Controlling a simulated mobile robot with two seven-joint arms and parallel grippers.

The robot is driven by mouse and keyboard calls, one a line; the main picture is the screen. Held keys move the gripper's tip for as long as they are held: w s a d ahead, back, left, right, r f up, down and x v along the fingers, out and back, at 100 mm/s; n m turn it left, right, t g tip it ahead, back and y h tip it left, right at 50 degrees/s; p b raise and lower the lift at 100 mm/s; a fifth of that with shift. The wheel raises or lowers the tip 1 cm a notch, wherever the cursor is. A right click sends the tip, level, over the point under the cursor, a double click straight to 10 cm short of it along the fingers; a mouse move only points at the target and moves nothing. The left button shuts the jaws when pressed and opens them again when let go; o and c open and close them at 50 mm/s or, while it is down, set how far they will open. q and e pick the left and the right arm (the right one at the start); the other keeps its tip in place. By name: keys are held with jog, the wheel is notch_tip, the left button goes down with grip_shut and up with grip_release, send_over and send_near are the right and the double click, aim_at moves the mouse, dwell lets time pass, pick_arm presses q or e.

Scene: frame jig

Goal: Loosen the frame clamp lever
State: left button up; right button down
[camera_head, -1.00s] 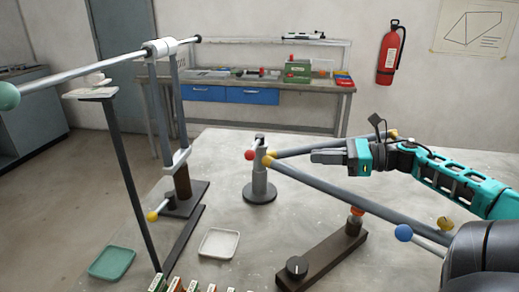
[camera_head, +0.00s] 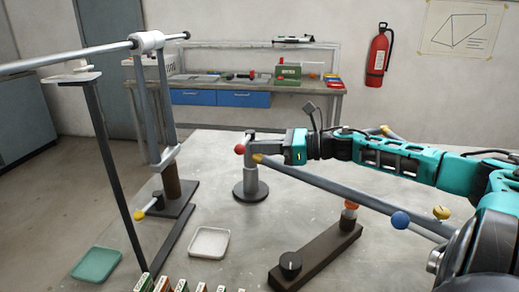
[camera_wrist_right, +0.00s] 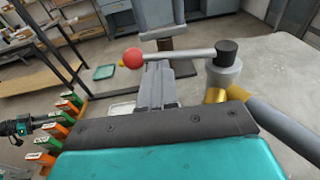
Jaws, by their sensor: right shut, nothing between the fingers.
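The clamp lever is a grey rod (camera_wrist_right: 180,55) with a red ball (camera_wrist_right: 132,58) at its free end and a dark pivot cap (camera_wrist_right: 227,50). It sits atop a grey clamp post (camera_head: 250,184), where the red ball (camera_head: 239,149) also shows. My right gripper (camera_head: 256,139) is shut and empty, pointing left at the lever's height. In the wrist view its fingers (camera_wrist_right: 156,80) reach up to the rod; I cannot tell if they touch. A dark and teal piece at the left edge looks like my left gripper (camera_wrist_right: 42,124); its jaws are unclear.
A dark bar (camera_head: 318,256) with a knob, a white tray (camera_head: 209,243) and a green tray (camera_head: 97,264) lie in front. A tall stand (camera_head: 148,100) is at left.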

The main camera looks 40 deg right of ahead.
jog(key=shift+w+a+r, duration=0.1)
jog(key=shift+w+a, duration=0.15)
jog(key=shift+w, duration=0.05)
